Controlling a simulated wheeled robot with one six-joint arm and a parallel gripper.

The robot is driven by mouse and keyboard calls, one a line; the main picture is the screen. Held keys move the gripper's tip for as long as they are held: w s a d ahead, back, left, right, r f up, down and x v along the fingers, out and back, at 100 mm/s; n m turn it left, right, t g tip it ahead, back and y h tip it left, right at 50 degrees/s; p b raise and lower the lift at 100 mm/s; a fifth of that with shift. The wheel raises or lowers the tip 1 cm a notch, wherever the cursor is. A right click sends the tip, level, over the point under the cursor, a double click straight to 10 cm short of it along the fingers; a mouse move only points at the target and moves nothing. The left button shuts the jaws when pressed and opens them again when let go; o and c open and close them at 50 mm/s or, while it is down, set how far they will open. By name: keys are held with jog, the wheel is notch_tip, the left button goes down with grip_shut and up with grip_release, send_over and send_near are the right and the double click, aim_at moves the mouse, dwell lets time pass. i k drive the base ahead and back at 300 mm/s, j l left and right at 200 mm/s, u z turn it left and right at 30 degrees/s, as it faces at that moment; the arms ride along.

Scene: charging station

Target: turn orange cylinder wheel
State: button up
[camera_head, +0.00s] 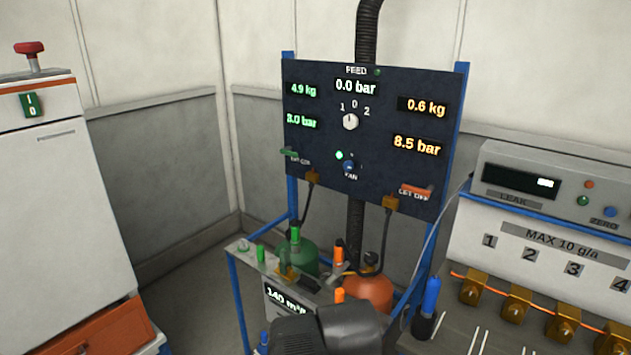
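The orange cylinder (368,293) stands low in the frame below the dark panel, behind the metal bench. A small dark knob-like part (371,259) sits at its top, probably the wheel; its details are too small to tell. An upright orange handle (338,250) and grey fittings stand just left of it. A dark part of my arm or gripper (325,331) shows at the bottom centre, in front of and below the cylinder in the picture. My fingertips cannot be made out, and no contact with the wheel is visible.
A green cylinder (297,257) stands left of the orange one. The dark panel (400,165) shows 0.0 bar feed and, in orange, 0.6 kg and 8.5 bar. A blue-handled tool (430,296) and a leak tester (550,190) are right; a white cabinet (60,200) is left.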

aim_at(371, 258)
jog(key=z, duration=0.55)
jog(key=i+u, duration=0.45)
jog(key=i+l+u, duration=0.1)
jog(key=i+u, duration=0.35)
jog(key=i, duration=0.1)
